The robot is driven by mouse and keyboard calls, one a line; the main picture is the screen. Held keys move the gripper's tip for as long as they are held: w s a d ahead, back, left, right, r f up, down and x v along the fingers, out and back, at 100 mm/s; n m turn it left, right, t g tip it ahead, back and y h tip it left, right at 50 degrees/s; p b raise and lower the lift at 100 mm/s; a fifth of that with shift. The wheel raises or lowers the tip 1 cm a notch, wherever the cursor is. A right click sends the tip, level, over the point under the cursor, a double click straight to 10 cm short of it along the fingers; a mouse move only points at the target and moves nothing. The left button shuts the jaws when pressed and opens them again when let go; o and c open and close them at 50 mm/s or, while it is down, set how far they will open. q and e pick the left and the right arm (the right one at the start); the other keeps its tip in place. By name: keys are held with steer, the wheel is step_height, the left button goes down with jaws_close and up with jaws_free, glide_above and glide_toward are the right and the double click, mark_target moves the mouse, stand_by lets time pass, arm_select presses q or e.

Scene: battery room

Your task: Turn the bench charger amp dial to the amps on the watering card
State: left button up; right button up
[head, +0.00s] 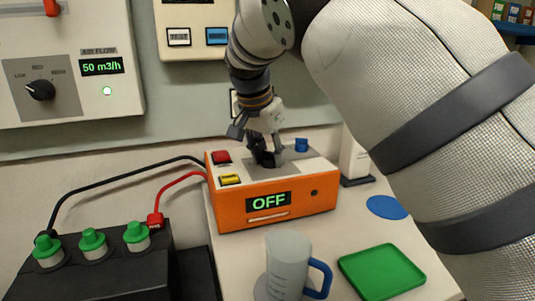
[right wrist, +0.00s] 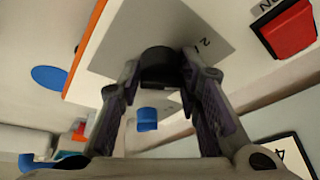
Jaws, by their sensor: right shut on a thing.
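The bench charger (head: 270,209) is an orange box with a light top on the bench, and its display reads OFF. Its black amp dial (head: 266,160) sits on a grey plate on top. My right gripper (head: 265,150) comes down from above and is shut on the dial. In the right wrist view the dial (right wrist: 160,66) is between the two fingers of my right gripper (right wrist: 162,75), and a "2" shows on the grey plate. The dial's pointer is hidden. I cannot make out a watering card in these views. My left gripper is out of view.
A black battery (head: 100,268) with green caps stands at left, joined to the charger by black and red cables. A jug (head: 287,262) with a blue handle and a green tray (head: 381,271) stand in front. A wall panel (head: 60,95) reads 50 m3/h.

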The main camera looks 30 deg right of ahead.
steer(key=shift+f+m+g, duration=0.1)
steer(key=shift+m+g, duration=0.2)
steer(key=shift+m, duration=0.3)
steer(key=o, duration=1.1)
steer(key=v, duration=1.2)
steer(key=shift+a, duration=0.15)
steer(key=shift+f, duration=0.1)
